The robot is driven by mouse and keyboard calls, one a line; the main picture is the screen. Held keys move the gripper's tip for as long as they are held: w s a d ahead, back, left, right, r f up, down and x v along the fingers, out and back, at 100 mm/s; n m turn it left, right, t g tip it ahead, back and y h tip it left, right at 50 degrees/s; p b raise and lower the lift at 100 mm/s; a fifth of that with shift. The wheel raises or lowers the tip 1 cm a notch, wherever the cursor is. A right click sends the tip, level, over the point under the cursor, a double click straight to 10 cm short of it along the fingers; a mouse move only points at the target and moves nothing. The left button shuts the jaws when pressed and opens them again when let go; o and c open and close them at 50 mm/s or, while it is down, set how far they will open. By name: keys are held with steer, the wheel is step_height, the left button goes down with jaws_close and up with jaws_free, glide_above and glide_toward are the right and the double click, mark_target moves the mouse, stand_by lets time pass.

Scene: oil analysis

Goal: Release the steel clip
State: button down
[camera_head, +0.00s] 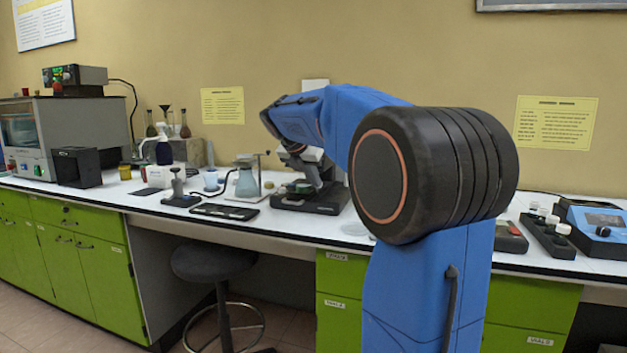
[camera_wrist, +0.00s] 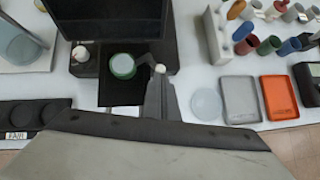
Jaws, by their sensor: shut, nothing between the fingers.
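In the wrist view a round dish with a green rim (camera_wrist: 122,66) lies on the black stage (camera_wrist: 118,93) of the microscope. A small dark curved piece, apparently the steel clip (camera_wrist: 143,62), lies at the dish's right edge. My gripper (camera_wrist: 159,78) is shut and empty, its tips just right of this piece and near a small pale knob. I cannot tell whether the tips touch the clip.
A dark block (camera_wrist: 110,18) overhangs the stage. A black holder with round wells (camera_wrist: 28,116) is at left.

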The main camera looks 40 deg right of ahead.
steer(key=shift+s+d+n+t, duration=0.3)
steer(key=shift+d+n+t, duration=0.1)
steer(key=shift+n, duration=0.3)
steer(key=d, duration=0.1)
steer(key=s+d, duration=0.1)
steer(key=shift+s+d+n+y, duration=0.1)
steer(key=shift+d+n+y, duration=0.2)
steer(key=shift+d, duration=0.05)
stand_by(0.3)
steer(key=shift+a, duration=0.15)
steer(key=shift+w+a, duration=0.4)
steer(key=shift+w, duration=0.15)
stand_by(0.3)
